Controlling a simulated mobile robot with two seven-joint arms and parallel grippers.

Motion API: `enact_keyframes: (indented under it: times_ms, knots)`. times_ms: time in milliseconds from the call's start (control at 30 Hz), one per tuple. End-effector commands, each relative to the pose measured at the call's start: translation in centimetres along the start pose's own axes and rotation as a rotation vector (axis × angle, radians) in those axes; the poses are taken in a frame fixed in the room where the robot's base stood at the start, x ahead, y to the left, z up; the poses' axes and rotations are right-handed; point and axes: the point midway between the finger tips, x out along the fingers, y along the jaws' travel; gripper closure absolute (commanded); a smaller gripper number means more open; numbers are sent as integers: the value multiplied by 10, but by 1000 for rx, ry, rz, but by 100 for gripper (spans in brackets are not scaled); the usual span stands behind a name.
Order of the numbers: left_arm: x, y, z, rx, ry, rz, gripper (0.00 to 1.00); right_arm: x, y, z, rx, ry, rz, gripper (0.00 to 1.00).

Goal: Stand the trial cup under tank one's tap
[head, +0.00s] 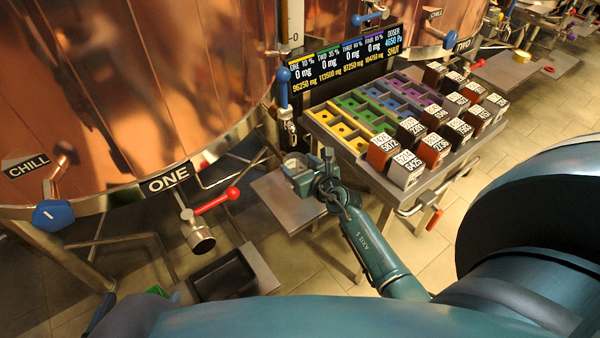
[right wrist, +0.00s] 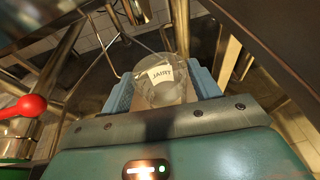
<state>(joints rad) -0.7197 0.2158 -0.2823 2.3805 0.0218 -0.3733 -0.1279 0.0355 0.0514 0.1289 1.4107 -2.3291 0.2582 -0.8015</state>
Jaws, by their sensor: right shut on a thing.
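My right gripper (head: 298,172) is shut on the clear trial cup (head: 292,165), which is held above a steel shelf (head: 283,201). In the right wrist view the cup (right wrist: 160,82) stands between the two blue-grey fingers, with a lettered label on it. Tank one (head: 130,90) is copper with a ONE plate. A red-handled tap (head: 205,215) sits beside that plate, left of the gripper. A blue-handled tap (head: 284,98) stands behind the cup, its spout a little above and apart from it. I cannot tell if the cup is straight below that spout.
A rack (head: 345,132) of coloured slots and labelled blocks stands right of the gripper, close to it. A dark display board (head: 345,63) is behind the rack. A black tray (head: 222,277) lies low at the left.

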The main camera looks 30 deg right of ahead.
Motion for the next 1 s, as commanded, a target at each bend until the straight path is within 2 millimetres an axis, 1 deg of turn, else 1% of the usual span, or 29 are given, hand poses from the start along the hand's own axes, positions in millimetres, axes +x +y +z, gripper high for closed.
enact_keyframes:
  times_ms: [33, 233, 400, 433, 600, 700, 900, 1000]
  knots:
    - [3, 1, 4, 9, 5, 1, 17, 1, 0, -4, 0, -2, 0, 61]
    - [2, 0, -1, 13, 13, 1, 17, 0, 0, -1, 0, -1, 0, 61]
    - [3, 0, 0, 14, 23, -3, 17, 2, -1, -5, 0, -1, -1, 61]
    - [2, -1, -2, 15, 26, -4, 17, 1, -1, -5, 0, -1, -1, 37]
    - [2, 0, -1, 14, 24, -3, 17, 1, 0, -4, 0, -1, -1, 23]
    - [1, 0, 0, 12, 22, -3, 17, 1, 0, -4, 0, -1, -1, 16]
    - [1, 0, 0, 11, 20, -2, 17, 1, 0, -4, 0, -1, -1, 16]
    - [0, 0, -2, 7, 12, 1, 17, -1, 0, 1, 1, -1, 0, 16]
